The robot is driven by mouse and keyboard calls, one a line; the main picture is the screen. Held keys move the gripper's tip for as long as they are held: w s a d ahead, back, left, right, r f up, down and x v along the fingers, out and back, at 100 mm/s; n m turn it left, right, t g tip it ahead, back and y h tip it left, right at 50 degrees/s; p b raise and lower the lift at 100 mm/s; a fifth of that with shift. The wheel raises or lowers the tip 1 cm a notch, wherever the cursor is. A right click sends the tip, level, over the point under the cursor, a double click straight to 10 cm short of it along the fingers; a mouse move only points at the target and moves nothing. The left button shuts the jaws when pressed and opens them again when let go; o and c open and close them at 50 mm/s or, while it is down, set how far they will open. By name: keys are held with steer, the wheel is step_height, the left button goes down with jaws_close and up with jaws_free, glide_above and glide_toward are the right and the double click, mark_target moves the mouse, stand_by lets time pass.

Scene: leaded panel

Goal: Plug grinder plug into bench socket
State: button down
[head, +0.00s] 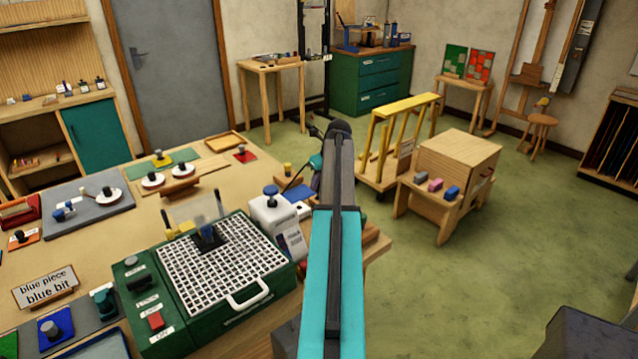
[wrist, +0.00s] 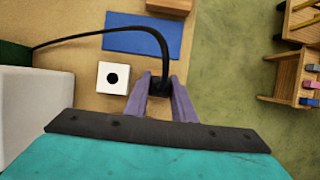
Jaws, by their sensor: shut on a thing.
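The bench socket (wrist: 112,77) is a white square block with a round black hole, on the bench in the wrist view. My gripper (wrist: 162,86) is just right of it, its two purple-grey fingers shut on the dark grinder plug (wrist: 159,90). The plug is apart from the socket and partly hidden between the fingers. Its black cord (wrist: 110,31) arches up and left to a green edge. In the head view the grinder (head: 215,262) is a green box with a white grid top; my arm hides most of the gripper and plug there.
A blue mat (wrist: 145,35) lies beyond the socket. A white bottle-like unit with a blue knob (head: 277,222) stands beside the grinder. The bench's right edge is close to my gripper, with green floor (wrist: 228,70) beyond. A wooden stand (head: 450,180) is farther right.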

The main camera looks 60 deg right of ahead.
steer(key=c, duration=2.2)
jaws_free()
steer(key=c, duration=0.3)
steer(key=shift+s+a+f, duration=0.1)
steer(key=shift+s+a, duration=0.1)
steer(key=w+a+r+p, duration=0.3)
steer(key=a+r+p, duration=0.3)
steer(key=a+p, duration=0.2)
steer(key=shift+w+p, duration=0.15)
steer(key=shift+p, duration=0.55)
